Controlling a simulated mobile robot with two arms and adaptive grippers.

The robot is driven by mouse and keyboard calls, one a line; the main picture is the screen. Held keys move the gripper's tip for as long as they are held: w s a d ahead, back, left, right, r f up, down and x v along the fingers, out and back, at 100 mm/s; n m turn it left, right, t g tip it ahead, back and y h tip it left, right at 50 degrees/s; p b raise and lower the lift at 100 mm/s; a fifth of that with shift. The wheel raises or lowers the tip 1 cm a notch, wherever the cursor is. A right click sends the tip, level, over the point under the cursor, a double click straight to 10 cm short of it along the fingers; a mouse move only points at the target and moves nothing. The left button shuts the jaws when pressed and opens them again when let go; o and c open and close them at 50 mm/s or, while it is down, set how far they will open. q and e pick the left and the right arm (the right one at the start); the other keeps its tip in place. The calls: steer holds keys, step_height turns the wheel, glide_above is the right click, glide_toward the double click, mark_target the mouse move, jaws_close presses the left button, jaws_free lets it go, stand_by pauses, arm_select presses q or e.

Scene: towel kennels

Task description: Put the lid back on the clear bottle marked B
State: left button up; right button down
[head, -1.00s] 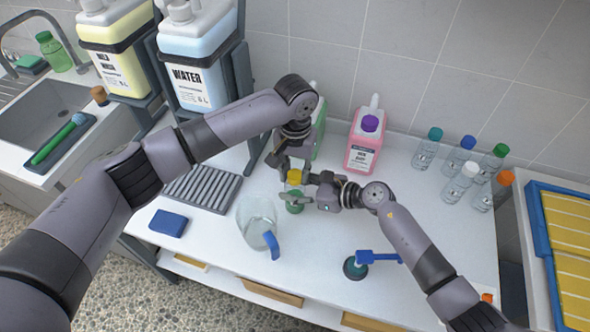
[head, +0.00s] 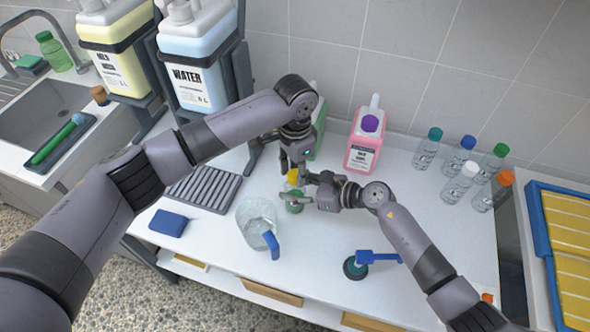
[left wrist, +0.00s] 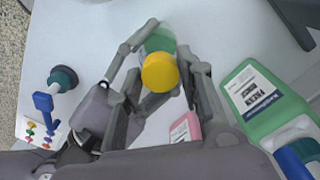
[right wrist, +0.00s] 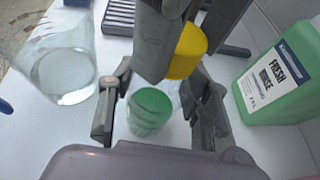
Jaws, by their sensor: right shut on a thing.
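The clear bottle with green liquid (right wrist: 148,115) stands upright on the white counter. Its letter mark does not show. My right gripper (head: 300,198) is shut around the bottle from the right. The yellow lid (left wrist: 160,72) is right over the bottle's top; it also shows in the right wrist view (right wrist: 188,50). I cannot tell whether the lid touches the bottle. My left gripper (head: 294,168) comes down from above with its fingers close around the lid. Arm links and fingers overlap, so its grip on the lid is unclear.
A clear jug (head: 257,222) stands close to the left. A pink bottle (head: 365,145) and a green Fresh Rinse bottle (right wrist: 285,80) stand behind. Several capped bottles (head: 460,175) are at the right. A blue-handled tool (head: 356,265) lies in front. The counter's right middle is clear.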

arm_select(q)
steer(key=o, duration=0.3)
step_height(320, 180, up, 12)
stand_by(0.7)
arm_select(e)
steer(key=c, duration=0.8)
jaws_free()
steer(key=shift+o, duration=0.2)
steer(key=v, duration=1.2)
